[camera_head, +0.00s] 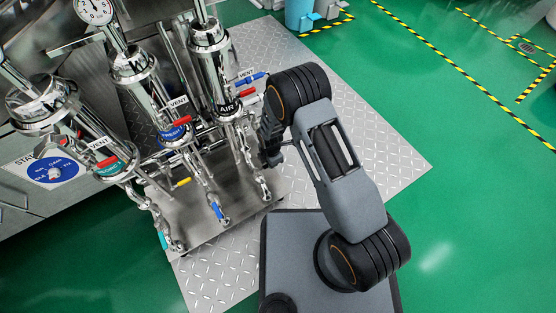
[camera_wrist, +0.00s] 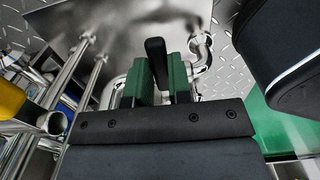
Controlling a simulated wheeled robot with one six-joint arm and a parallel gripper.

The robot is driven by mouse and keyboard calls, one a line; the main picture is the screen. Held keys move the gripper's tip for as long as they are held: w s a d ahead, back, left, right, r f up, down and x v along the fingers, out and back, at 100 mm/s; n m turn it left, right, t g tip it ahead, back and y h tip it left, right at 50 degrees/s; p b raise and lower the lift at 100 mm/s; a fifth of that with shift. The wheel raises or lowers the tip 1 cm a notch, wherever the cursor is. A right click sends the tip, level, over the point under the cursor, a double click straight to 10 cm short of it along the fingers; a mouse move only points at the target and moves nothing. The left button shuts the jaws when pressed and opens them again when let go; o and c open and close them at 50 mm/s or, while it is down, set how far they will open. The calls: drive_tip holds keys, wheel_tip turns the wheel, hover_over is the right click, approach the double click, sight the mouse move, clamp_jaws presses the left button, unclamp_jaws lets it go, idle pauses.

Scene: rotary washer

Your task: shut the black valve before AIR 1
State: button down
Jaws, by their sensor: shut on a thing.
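The black valve handle (camera_wrist: 155,52) stands up between the two green fingers of my gripper (camera_wrist: 160,78) in the wrist view. The gripper is shut on it. Bent steel pipe (camera_wrist: 199,50) runs beside the fingers; the valve body is hidden behind them. In the head view, my gripper (camera_head: 268,145) is mostly hidden by my arm, right of the housing labelled AIR (camera_head: 226,109). The number on that label is not readable, and the black handle cannot be made out there.
Other steel housings with red VENT handles (camera_head: 107,161) stand to the left. A yellow handle (camera_head: 183,182) and a blue handle (camera_head: 218,210) are on nearby pipes. A pressure gauge (camera_head: 94,10) is above. Checkered metal plate (camera_head: 370,140) and green floor (camera_head: 450,200) are open to the right.

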drive_tip(key=shift+a, duration=0.15)
drive_tip(key=c, duration=1.3)
unclamp_jaws()
drive_tip(key=shift+o, duration=1.3)
drive_tip(key=shift+w, duration=0.1)
wheel_tip(320, 180, up, 14)
drive_tip(key=p, duration=0.5)
drive_tip(key=d+r+m+t+p, duration=0.1)
drive_tip(key=d+r+m+p, duration=0.4)
drive_tip(key=r, duration=0.7)
drive_tip(key=s+d+r+m+p, duration=0.15)
drive_tip(key=r+p, duration=0.45)
drive_tip(key=r, duration=0.6)
drive_tip(key=d+r+m+t+p, duration=0.1)
drive_tip(key=d+r+m+p, duration=0.4)
drive_tip(key=r, duration=0.7)
drive_tip(key=s+d+r+m+p, duration=0.2)
drive_tip(key=s+r+m+p, duration=0.2)
drive_tip(key=r, duration=0.4)
drive_tip(key=s+d+r+m+t+p, duration=0.1)
drive_tip(key=s+d+r+m+p, duration=0.2)
drive_tip(key=r+p, duration=0.3)
drive_tip(key=s+d+r+m+p, duration=0.2)
drive_tip(key=s+r+m+p, duration=0.3)
drive_tip(key=r, duration=0.5)
drive_tip(key=shift+d+r+m+t+p, duration=0.25)
drive_tip(key=shift+d+m+t+p, duration=0.1)
drive_tip(key=shift+m, duration=0.1)
